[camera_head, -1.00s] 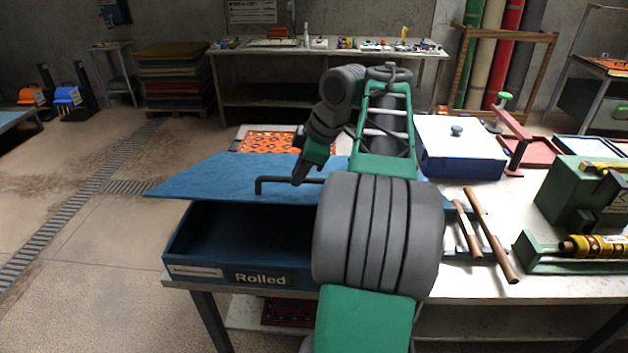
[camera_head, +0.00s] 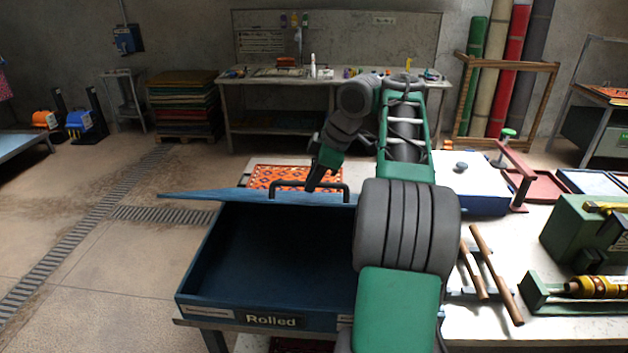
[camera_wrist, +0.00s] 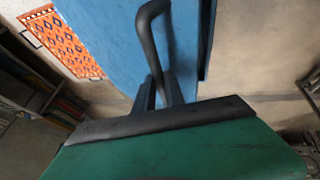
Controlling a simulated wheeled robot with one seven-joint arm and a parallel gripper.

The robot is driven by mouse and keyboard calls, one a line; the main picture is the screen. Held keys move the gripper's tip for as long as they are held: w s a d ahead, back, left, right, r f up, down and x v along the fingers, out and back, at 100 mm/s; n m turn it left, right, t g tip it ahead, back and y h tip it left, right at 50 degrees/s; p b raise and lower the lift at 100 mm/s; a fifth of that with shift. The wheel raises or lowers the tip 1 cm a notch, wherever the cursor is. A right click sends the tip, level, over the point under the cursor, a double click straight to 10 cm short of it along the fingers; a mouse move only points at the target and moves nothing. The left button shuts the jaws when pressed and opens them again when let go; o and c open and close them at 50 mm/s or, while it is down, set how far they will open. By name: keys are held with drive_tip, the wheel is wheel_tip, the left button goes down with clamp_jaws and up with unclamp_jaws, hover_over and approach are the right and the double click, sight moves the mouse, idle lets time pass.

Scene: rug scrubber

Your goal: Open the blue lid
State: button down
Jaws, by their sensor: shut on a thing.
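The blue lid (camera_head: 225,194) belongs to a dark blue box labelled "Rolled" (camera_head: 271,320). The lid is raised at the back of the box and tilted, seen almost edge-on, and the empty-looking inside shows. The lid's dark bar handle (camera_head: 290,184) stands up from it. My gripper (camera_head: 315,184) is shut on the handle near its right part. In the wrist view the handle (camera_wrist: 150,30) runs across the blue lid (camera_wrist: 105,30) and into my gripper (camera_wrist: 160,92). My arm hides the box's right side.
Right of the box stand a white-topped blue box (camera_head: 470,180), wooden-handled tools (camera_head: 495,272) and a green machine (camera_head: 590,235) on the worktable. An orange patterned rug (camera_head: 295,174) lies behind the lid. The floor at left is open.

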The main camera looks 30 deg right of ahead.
drive_tip(key=c, duration=1.8)
unclamp_jaws()
drive_tip(key=shift+w+d+f, duration=0.1)
drive_tip(key=shift+f, duration=0.2)
drive_tip(key=shift+o, duration=0.9)
drive_tip(key=shift+w+d+f, duration=0.1)
drive_tip(key=shift+w+d, duration=0.05)
drive_tip(key=shift+w, duration=0.05)
drive_tip(key=shift+o, duration=1.1)
drive_tip(key=shift+r, duration=0.3)
